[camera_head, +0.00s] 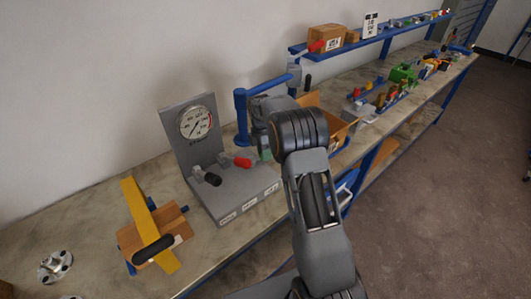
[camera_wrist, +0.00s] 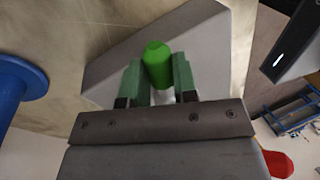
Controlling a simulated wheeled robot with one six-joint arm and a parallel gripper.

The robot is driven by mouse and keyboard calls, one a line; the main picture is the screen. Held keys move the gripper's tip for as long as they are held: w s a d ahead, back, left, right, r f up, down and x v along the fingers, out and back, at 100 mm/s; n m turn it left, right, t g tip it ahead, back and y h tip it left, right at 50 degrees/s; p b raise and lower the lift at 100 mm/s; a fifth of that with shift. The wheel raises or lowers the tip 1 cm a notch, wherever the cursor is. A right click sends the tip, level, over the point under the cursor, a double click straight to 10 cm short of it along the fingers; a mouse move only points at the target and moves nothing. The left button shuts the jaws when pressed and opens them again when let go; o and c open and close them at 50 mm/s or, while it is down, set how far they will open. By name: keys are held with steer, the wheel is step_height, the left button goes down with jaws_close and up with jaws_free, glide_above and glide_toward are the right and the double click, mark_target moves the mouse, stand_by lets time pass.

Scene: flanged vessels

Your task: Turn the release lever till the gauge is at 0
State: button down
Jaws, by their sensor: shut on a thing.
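A grey stand (camera_head: 185,150) on the bench carries a round white gauge (camera_head: 195,122); its dark needle shows, but the reading is too small to tell. Several levers stick out at its foot: one with a black handle (camera_head: 211,179), one with a red handle (camera_head: 242,162). A green handle (camera_wrist: 157,65) sits between the fingers of my gripper (camera_wrist: 156,82) in the wrist view, and the gripper is shut on it. In the head view my gripper (camera_head: 264,150) is at the stand's right end, and my arm hides the green handle.
A blue post with an arm (camera_head: 242,115) rises just behind my gripper. The red handle (camera_wrist: 277,163) is at the lower right in the wrist view. A wooden block with a yellow bar (camera_head: 145,225) stands left of the stand. An orange bin (camera_head: 340,128) is behind my arm.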

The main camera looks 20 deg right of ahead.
steer(key=shift+w+r, duration=0.1)
steer(key=c, duration=1.1)
jaws_free()
steer(key=shift+a, duration=0.1)
steer(key=shift+o, duration=1)
steer(key=v, duration=1.3)
steer(key=shift+r, duration=0.3)
